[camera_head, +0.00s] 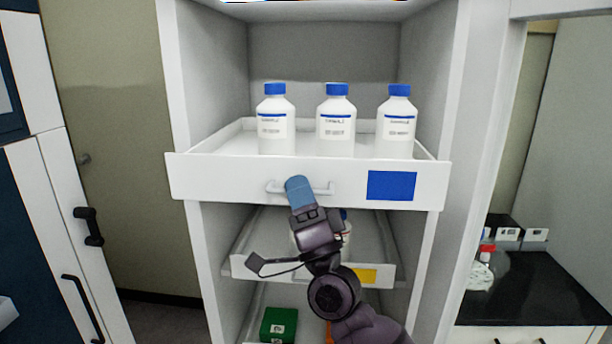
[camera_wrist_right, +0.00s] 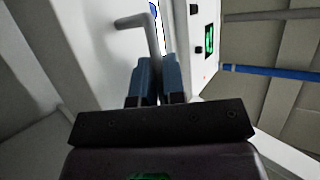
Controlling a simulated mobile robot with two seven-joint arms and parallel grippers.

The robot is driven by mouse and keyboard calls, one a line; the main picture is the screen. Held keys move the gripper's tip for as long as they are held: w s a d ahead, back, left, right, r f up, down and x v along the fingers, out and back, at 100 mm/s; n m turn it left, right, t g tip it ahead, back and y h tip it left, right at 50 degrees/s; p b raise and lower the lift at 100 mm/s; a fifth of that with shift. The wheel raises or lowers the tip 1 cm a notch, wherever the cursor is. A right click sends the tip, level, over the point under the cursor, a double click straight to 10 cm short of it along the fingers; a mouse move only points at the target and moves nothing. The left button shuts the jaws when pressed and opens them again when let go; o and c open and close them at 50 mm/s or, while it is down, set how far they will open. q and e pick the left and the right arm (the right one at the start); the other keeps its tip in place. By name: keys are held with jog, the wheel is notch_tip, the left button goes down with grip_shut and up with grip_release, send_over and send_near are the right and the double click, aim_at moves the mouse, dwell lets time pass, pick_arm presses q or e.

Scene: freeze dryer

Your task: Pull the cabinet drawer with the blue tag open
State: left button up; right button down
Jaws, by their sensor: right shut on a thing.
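The white drawer with the blue tag (camera_head: 391,186) is the upper one in the cabinet, and its front (camera_head: 225,181) stands forward of the cabinet sides. Three white bottles with blue caps (camera_head: 337,120) stand upright in it. My right gripper (camera_head: 297,186) is at the drawer's handle (camera_head: 322,188), left of the tag. In the right wrist view its blue fingers (camera_wrist_right: 155,80) are closed around the lower end of the grey handle (camera_wrist_right: 150,35). The fingers hide part of the handle. My left gripper is not in view.
A drawer with a yellow tag (camera_head: 366,275) is below, partly behind my right arm. A green box (camera_head: 279,324) lies lower still. A dark counter (camera_head: 530,285) with small items is at the right. A door with black handles (camera_head: 88,226) is at the left.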

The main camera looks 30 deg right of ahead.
jog(key=s+a+p, duration=0.1)
jog(key=s+a, duration=0.2)
jog(key=s, duration=0.2)
jog(key=shift+s, duration=0.15)
jog(key=shift+a, duration=0.1)
jog(key=c, duration=1.5)
grip_release()
jog(key=shift+f, duration=0.1)
jog(key=b+v, duration=0.3)
jog(key=v, duration=0.7)
jog(key=shift+s+f, duration=0.2)
jog(key=shift+f, duration=0.05)
jog(key=shift+y, duration=0.3)
